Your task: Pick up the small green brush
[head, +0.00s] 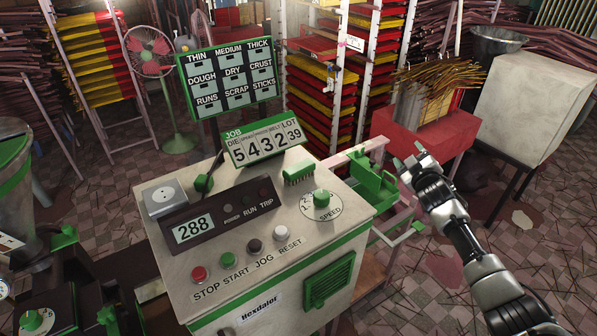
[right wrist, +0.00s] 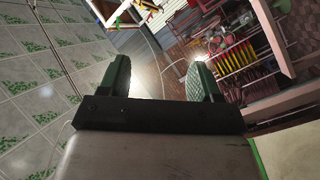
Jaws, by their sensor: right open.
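The small green brush (head: 298,174) lies on the pale top of the machine (head: 240,250), near its back right, with bristles pointing down. My right gripper (head: 408,160) is in the air to the right of the machine, well apart from the brush. It is open with nothing between its fingers. In the right wrist view the two green finger pads (right wrist: 160,75) stand wide apart, and the brush does not show there. My left gripper is not in view.
A flip-number sign (head: 265,142) and a green label board (head: 230,75) stand behind the brush. A speed knob (head: 322,199) and a row of buttons (head: 254,246) are in front. Green metal parts (head: 374,180) stick out at the machine's right, near my right gripper.

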